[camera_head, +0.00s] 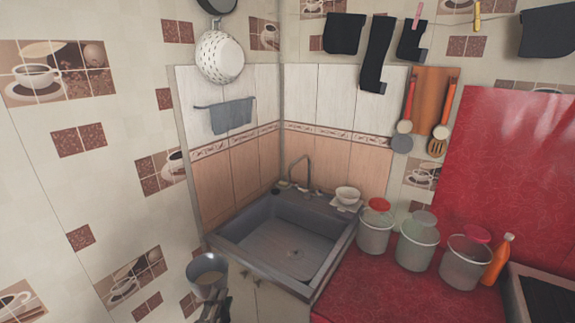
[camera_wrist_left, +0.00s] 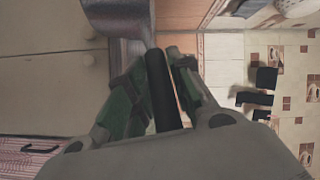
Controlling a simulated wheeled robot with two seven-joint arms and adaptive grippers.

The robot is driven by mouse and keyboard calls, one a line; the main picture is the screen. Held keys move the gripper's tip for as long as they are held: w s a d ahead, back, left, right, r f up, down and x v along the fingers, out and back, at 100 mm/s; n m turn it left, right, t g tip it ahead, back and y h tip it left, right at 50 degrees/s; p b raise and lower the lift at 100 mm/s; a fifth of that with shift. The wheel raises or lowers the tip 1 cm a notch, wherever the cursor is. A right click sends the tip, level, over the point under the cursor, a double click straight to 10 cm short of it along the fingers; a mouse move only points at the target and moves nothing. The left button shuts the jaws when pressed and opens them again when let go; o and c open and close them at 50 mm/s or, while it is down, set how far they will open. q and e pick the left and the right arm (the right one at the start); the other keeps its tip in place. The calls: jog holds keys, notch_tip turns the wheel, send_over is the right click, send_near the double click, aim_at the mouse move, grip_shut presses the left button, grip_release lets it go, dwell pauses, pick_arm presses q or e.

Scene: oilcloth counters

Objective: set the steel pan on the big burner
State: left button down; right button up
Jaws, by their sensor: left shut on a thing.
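The steel pan (camera_head: 206,270) is at the bottom of the head view, in front of the sink's left corner, held up with its open side facing up. My left gripper (camera_head: 217,299) is below and beside it, shut on its handle. In the left wrist view the pan's metal side (camera_wrist_left: 118,17) shows at the top. Its black handle (camera_wrist_left: 163,92) lies between the two fingers of the gripper (camera_wrist_left: 156,75). A stove (camera_head: 518,290) is cut off at the lower right corner; I cannot tell its burners apart. My right gripper is not in view.
A grey sink (camera_head: 262,248) with a tap (camera_head: 297,169) fills the corner. A bowl (camera_head: 347,195) stands behind it. Several lidded buckets, including one (camera_head: 416,245), and an orange bottle (camera_head: 498,258) stand between sink and stove. The red counter (camera_head: 365,290) is clear in front.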

pick_arm(q)
notch_tip(320, 180, down, 9)
jog(key=s+a+y+b, duration=0.1)
jog(key=a+b, duration=0.1)
jog(key=b, duration=0.3)
jog(key=shift+s+a+n+b, duration=0.25)
jog(key=shift+a+n+b, duration=0.15)
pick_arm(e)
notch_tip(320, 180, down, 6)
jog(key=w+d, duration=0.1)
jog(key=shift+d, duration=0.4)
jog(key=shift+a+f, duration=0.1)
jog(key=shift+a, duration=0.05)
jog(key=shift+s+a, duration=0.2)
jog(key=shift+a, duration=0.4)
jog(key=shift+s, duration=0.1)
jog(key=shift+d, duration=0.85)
